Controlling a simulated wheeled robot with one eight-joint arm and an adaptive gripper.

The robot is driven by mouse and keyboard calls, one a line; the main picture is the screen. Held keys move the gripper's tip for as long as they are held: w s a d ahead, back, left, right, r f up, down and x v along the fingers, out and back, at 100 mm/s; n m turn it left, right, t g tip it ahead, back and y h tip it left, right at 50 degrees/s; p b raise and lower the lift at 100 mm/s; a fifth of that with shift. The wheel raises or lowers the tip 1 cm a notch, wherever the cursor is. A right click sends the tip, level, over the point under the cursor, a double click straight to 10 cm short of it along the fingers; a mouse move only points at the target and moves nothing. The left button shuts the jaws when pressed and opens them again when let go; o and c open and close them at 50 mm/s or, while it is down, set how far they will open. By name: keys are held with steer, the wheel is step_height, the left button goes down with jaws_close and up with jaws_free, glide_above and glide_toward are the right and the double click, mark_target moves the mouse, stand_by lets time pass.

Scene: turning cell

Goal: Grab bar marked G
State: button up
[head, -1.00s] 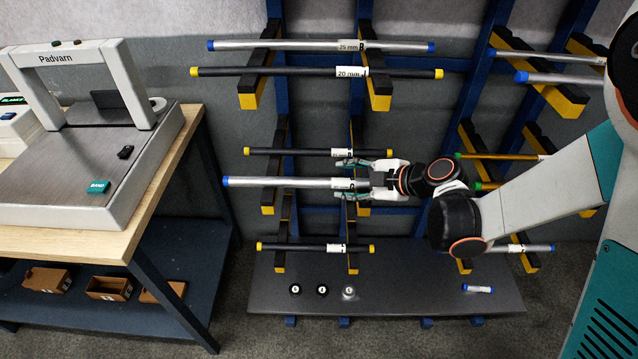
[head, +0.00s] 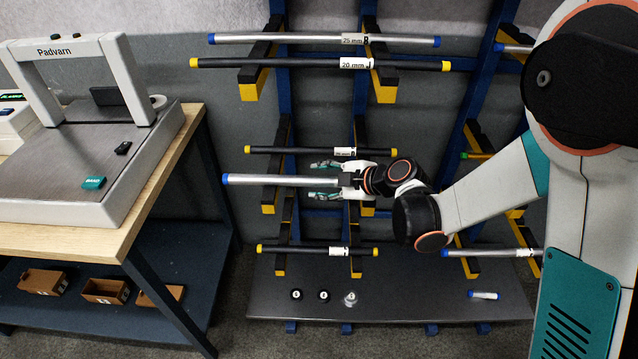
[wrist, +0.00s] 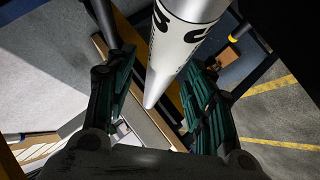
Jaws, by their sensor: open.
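A silver bar with a blue end cap (head: 265,180) lies level on the rack's middle arms. My gripper (head: 322,180) is open, with one green finger above this bar and one below it. In the wrist view, the bar (wrist: 155,85) runs between the two open fingers (wrist: 160,75), with a gap on either side. Its white label (wrist: 180,35) carries dark marks, cut off at the top, so I cannot read the letter for certain. In the head view my gripper hides the label and the bar's right part.
A dark bar with yellow caps (head: 290,150) lies just above, and another (head: 305,249) below. Silver (head: 290,39) and dark (head: 290,64) bars lie higher up. A bench with a grey-topped device (head: 75,165) stands at left. Small round pieces (head: 323,295) sit on the rack's base shelf.

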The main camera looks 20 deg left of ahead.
steer(key=shift+c, duration=0.5)
jaws_close()
steer(key=shift+r, duration=0.1)
